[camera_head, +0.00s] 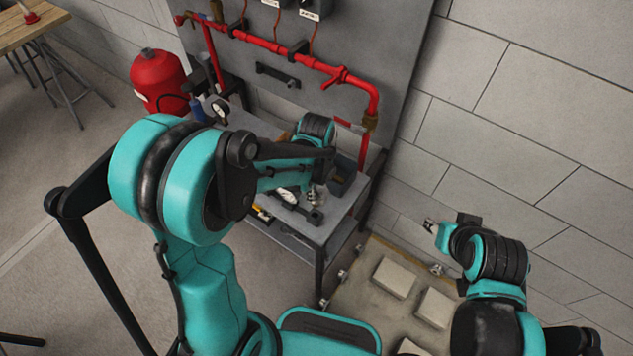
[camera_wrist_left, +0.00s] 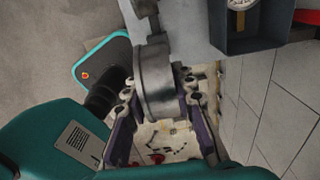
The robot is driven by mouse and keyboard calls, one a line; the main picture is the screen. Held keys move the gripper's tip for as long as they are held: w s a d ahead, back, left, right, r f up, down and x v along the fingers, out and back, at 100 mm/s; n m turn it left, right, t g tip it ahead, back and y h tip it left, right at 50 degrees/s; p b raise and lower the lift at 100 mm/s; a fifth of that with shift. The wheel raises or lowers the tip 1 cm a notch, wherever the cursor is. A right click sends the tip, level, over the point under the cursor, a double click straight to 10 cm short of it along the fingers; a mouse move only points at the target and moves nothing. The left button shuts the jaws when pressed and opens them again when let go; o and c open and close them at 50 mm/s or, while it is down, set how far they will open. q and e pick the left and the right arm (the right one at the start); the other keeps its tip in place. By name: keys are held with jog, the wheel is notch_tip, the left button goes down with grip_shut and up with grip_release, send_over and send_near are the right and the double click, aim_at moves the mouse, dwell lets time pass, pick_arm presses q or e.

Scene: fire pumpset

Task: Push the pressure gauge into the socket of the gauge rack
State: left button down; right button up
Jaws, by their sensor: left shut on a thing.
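My left gripper (camera_head: 313,197) hangs over the right part of the grey table. In the left wrist view its two fingers (camera_wrist_left: 160,95) are shut on the rim of a round metal pressure gauge (camera_wrist_left: 155,75), which is seen edge-on. A narrow dark grey part (camera_wrist_left: 147,14) meets the gauge's far side; I cannot tell whether it is the gauge's stem or the rack, nor whether it is seated. A dark rack-like fixture (camera_head: 301,208) lies by the gripper, partly hidden by my arm. My right gripper (camera_head: 431,225) is away to the right, small, its jaw opening unclear.
An open dark box (camera_head: 343,178) stands at the table's right; the wrist view shows a dial (camera_wrist_left: 241,4) inside. Another gauge (camera_head: 219,109) is at the table's far left. Red pipes (camera_head: 290,55) run along the grey panel behind. A pallet with pale blocks (camera_head: 395,277) lies right.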

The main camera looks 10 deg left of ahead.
aim_at(315, 206)
pick_arm(q)
jog(key=shift+s+f, duration=0.15)
jog(key=shift+f, duration=0.2)
jog(key=shift+f+b, duration=1.8)
jog(key=shift+f, duration=0.3)
jog(key=shift+f+b, duration=1.75)
jog(key=shift+f, duration=0.15)
jog(key=c, duration=1.2)
grip_release()
